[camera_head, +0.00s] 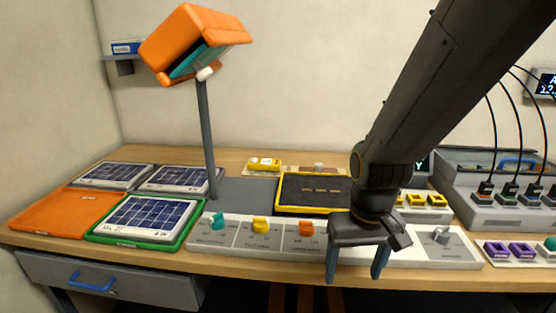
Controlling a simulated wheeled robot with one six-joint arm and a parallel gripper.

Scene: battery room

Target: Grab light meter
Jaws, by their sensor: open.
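I cannot tell for sure which thing is the light meter. A small yellow and white device (264,163) lies at the back of the bench, behind the yellow-framed dark panel, and may be it; its details are too small to read. My gripper (355,272) is open and empty, fingers pointing down, in front of the white control strip (270,238) near the bench's front edge. It is well to the right of and nearer than that device. My arm hides part of the bench behind it.
A tall lamp with an orange head (192,45) stands left of centre. Solar panels (150,217) and an orange tray (58,213) lie at the left. A yellow-framed dark panel (282,205) lies mid-bench. A grey case with cables (465,213) stands right. A drawer (125,280) is below.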

